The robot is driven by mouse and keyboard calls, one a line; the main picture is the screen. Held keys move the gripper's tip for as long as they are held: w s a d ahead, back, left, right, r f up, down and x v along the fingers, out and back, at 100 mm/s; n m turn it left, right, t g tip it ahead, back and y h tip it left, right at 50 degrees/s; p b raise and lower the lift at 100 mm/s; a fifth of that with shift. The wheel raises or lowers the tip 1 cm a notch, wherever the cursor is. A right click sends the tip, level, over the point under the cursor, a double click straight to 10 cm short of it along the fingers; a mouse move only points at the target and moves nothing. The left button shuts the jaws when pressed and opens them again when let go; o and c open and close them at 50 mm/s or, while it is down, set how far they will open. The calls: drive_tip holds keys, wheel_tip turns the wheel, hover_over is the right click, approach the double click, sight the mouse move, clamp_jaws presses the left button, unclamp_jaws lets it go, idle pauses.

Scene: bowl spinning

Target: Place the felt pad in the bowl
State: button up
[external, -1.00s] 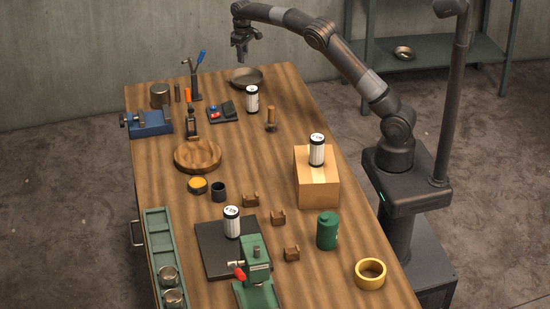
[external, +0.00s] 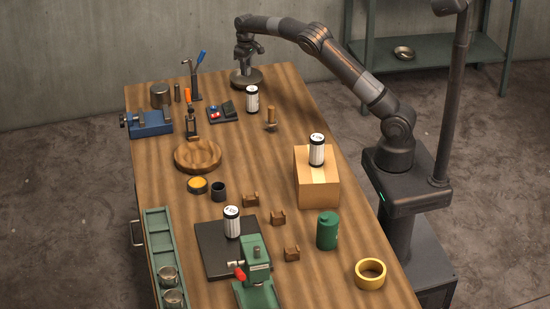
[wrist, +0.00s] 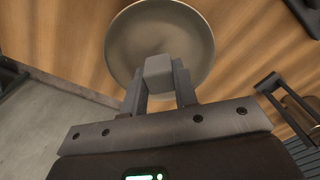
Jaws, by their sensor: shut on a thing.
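The bowl (external: 258,80) is a shallow dark metal dish at the far end of the wooden table in the external view. In the wrist view the bowl (wrist: 197,30) lies right below my gripper. My gripper (external: 243,68) points down over the bowl. In the wrist view its two fingers are shut on a small grey block, which looks like the felt pad (wrist: 158,70). The pad overlaps the near part of the bowl's inside; I cannot tell whether it touches the bowl. The pad cannot be made out in the external view.
A white canister (external: 252,100) stands just in front of the bowl. A dark tray (external: 223,113) with small parts and a stand (external: 195,85) with a blue-handled tool are to the left. The table's far edge is close behind the bowl.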

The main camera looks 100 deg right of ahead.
drive_tip(key=shift+f, duration=1.35)
drive_tip(key=o, duration=1)
drive_tip(key=shift+r, duration=0.1)
drive_tip(key=shift+r, duration=3.45)
